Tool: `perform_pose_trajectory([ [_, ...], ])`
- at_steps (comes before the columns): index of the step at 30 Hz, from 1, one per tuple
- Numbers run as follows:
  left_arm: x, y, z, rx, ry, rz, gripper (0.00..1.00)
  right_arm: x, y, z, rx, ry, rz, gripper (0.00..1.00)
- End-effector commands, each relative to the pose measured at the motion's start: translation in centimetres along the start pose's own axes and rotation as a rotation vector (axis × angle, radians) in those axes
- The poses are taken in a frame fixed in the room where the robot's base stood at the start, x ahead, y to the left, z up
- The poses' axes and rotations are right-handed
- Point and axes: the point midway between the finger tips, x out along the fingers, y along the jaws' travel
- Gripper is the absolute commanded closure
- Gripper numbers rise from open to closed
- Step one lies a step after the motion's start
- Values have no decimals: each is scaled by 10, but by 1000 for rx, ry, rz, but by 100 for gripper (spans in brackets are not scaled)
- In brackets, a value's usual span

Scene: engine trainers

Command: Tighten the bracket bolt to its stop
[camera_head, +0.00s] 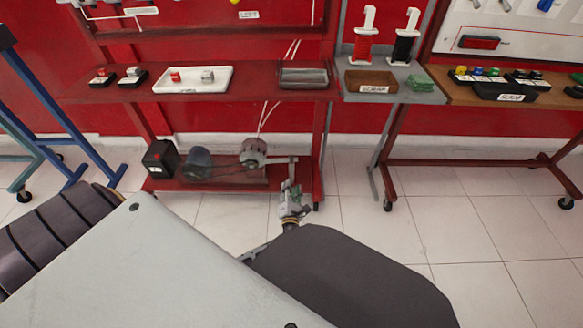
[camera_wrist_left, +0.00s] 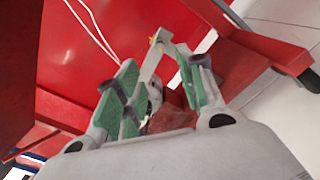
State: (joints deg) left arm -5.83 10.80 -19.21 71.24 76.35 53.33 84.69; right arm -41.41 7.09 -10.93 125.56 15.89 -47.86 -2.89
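My left gripper (camera_head: 291,190) is low, at the right end of the red stand's lower shelf, beside a grey bracket arm (camera_head: 284,160) that reaches right from a round, pulley-like machine part (camera_head: 253,153). In the left wrist view the green-padded fingers of my left gripper (camera_wrist_left: 160,88) are spread apart. The grey bracket (camera_wrist_left: 153,58) shows beyond and between them, with small orange-yellow spots at its upper end. Whether the fingers touch it I cannot tell. I cannot make out the bolt for certain. My right gripper is in neither view.
The lower shelf (camera_head: 215,188) also carries a dark motor-like part (camera_head: 198,163) and a black box (camera_head: 160,159). Above are a white tray (camera_head: 193,90) and a grey tray (camera_head: 304,87). White cords hang behind the shelf.

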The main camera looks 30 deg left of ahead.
Motion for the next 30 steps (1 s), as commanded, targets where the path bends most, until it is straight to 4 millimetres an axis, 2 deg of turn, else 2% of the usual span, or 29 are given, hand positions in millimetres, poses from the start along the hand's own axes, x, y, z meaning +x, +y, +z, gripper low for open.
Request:
perform_pose_trajectory([
  [18, 73, 0, -1, 0, -1, 1, 62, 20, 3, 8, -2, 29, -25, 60],
  [30, 113, -1, 0, 1, -1, -1, 62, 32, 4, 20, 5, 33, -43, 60],
])
